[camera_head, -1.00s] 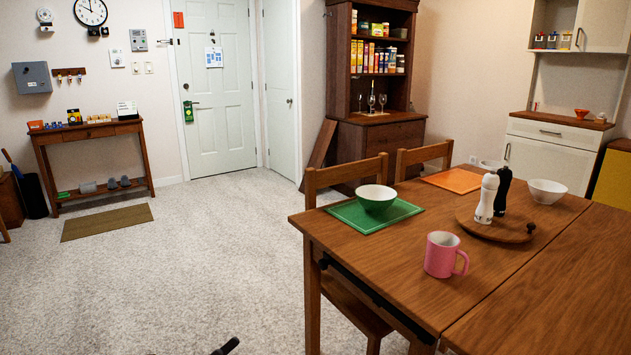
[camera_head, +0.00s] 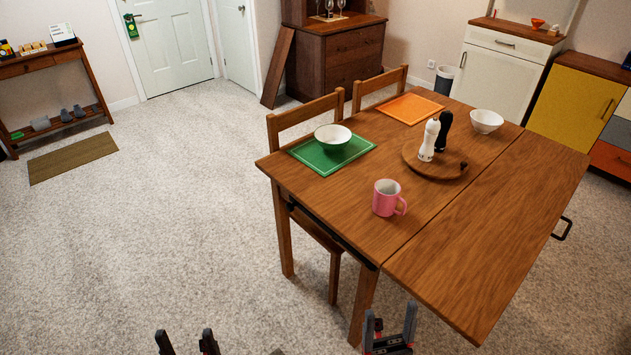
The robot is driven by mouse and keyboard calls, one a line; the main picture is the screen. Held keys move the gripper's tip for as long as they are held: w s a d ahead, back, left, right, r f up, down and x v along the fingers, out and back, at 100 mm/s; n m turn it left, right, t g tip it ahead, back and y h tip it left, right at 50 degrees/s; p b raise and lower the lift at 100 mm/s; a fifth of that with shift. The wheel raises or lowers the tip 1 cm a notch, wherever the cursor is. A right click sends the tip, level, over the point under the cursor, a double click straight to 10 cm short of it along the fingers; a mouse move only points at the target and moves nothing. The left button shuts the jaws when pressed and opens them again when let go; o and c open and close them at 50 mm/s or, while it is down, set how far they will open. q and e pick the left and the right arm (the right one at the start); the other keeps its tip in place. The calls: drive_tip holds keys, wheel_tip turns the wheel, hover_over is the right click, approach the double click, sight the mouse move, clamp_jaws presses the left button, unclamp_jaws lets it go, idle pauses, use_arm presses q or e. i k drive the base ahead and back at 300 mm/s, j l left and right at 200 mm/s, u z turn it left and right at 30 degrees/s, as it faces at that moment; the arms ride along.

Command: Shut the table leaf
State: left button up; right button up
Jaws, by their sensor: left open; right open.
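The wooden table (camera_head: 330,207) stands right of centre. Its leaf (camera_head: 490,235) is the right-hand section, beyond a straight seam. The leaf is raised and looks about level with the main top. A dark bar handle (camera_head: 562,229) shows past the leaf's far right edge. My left gripper (camera_head: 187,338) is open and empty at the bottom edge, left of the table over the carpet. My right gripper (camera_head: 390,325) is open and empty at the bottom, near the leaf's front corner, apart from it as far as I can see.
On the main top are a pink mug (camera_head: 387,198), a green mat with a bowl (camera_head: 333,139), two mills on a round board (camera_head: 437,165) and a white bowl (camera_head: 486,121). The leaf is bare. Chairs (camera_head: 305,118) stand behind. Carpet at left is free.

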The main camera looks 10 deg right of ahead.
sight(468, 263)
drive_tip(key=k+l+z, duration=0.1)
drive_tip(key=l+z, duration=0.15)
drive_tip(key=z, duration=0.2)
drive_tip(key=k+l+z, duration=0.1)
drive_tip(key=l+z, duration=0.55)
drive_tip(key=z, duration=0.25)
